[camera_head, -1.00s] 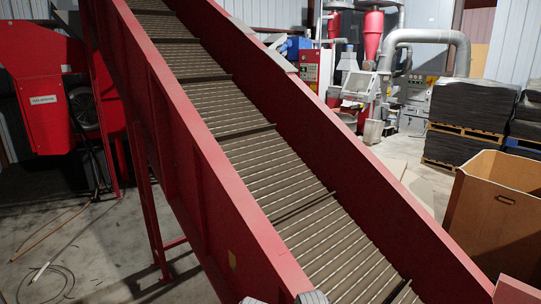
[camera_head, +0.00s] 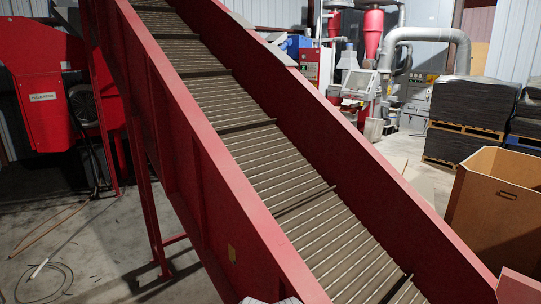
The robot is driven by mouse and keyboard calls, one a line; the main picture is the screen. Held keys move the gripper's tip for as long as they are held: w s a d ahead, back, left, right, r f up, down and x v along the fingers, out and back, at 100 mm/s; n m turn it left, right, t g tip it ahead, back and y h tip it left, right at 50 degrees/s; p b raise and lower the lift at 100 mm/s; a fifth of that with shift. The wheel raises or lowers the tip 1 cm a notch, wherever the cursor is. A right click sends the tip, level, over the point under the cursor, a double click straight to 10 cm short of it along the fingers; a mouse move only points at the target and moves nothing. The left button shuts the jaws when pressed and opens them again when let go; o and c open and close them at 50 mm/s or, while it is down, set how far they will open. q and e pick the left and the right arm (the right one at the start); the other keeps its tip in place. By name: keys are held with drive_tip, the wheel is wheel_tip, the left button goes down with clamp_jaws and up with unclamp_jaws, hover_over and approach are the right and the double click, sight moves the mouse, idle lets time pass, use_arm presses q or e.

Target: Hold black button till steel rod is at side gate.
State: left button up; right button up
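A red-sided conveyor (camera_head: 205,165) slopes down from the upper left to the lower right. Its ribbed grey-brown belt (camera_head: 262,152) has dark crosswise cleats, and no rod shows on the visible belt. The black button is not in view, and I cannot make out a side gate. Neither of my grippers shows clearly. Only a small grey sliver sits at the bottom edge by the conveyor's near wall, too little to identify.
A tall open brown box (camera_head: 496,215) stands right of the conveyor. Black stacks on pallets (camera_head: 472,104) stand behind it. A red machine (camera_head: 43,105) is at left. Thin strips and loose dark cable (camera_head: 50,284) lie on the floor at lower left.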

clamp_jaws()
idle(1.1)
